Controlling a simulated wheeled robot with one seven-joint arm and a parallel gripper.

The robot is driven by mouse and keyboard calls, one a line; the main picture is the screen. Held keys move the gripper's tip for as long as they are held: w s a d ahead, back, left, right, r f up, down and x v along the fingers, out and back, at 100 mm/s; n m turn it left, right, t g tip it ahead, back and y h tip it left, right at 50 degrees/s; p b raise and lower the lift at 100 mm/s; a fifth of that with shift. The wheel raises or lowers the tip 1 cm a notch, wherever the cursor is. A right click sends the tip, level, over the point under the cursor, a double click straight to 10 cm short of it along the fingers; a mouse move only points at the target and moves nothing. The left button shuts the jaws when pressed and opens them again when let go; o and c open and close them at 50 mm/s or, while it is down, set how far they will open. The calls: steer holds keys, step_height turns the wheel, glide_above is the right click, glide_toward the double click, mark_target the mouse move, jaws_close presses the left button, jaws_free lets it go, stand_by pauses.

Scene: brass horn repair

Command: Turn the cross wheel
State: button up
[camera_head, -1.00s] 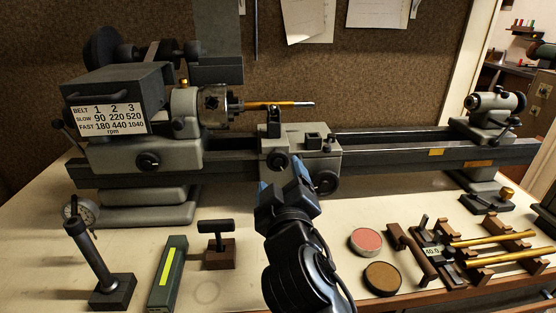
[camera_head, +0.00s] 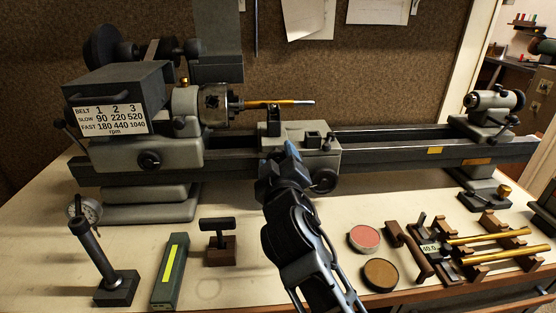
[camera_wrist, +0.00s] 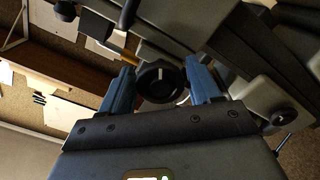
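The cross wheel (camera_head: 323,181) is a dark round handwheel on the front of the grey lathe carriage (camera_head: 312,160). In the head view my gripper (camera_head: 277,160) is over the carriage's left part, left of the wheel. In the wrist view the cross wheel (camera_wrist: 160,82), with a pale mark on its face, shows between the two blue fingers of my gripper (camera_wrist: 162,80). The fingers are spread apart and hold nothing that I can see. I cannot tell whether they reach around the wheel or stop short of it.
The headstock (camera_head: 165,152) with its chuck holds a brass rod (camera_head: 280,102) above the carriage. The tailstock (camera_head: 490,110) is at the right. A red disc (camera_head: 364,239), a brown disc (camera_head: 380,274) and a rack of brass rods (camera_head: 470,258) lie on the bench. A dial gauge stand (camera_head: 98,262) is at the left.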

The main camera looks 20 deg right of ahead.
steer(key=c, duration=0.7)
steer(key=shift+c, duration=0.2)
steer(key=shift+f+m+b, duration=0.15)
steer(key=shift+m+b, duration=0.15)
steer(key=shift+b, duration=0.2)
steer(key=shift+b, duration=0.35)
steer(key=m+b, duration=0.3)
steer(key=b, duration=0.1)
steer(key=shift+f, duration=0.2)
steer(key=m+b, duration=0.5)
steer(key=b, duration=0.1)
steer(key=shift+a+m, duration=0.1)
steer(key=shift+m, duration=0.3)
steer(key=m+b, duration=0.3)
steer(key=shift+m, duration=0.4)
steer(key=m+b, duration=0.3)
steer(key=shift+m+b, duration=0.3)
steer(key=shift+b, duration=0.05)
steer(key=m+b, duration=0.2)
steer(key=m, duration=0.1)
steer(key=m+b, duration=0.2)
steer(key=shift+r+m, duration=0.2)
steer(key=shift+m, duration=0.2)
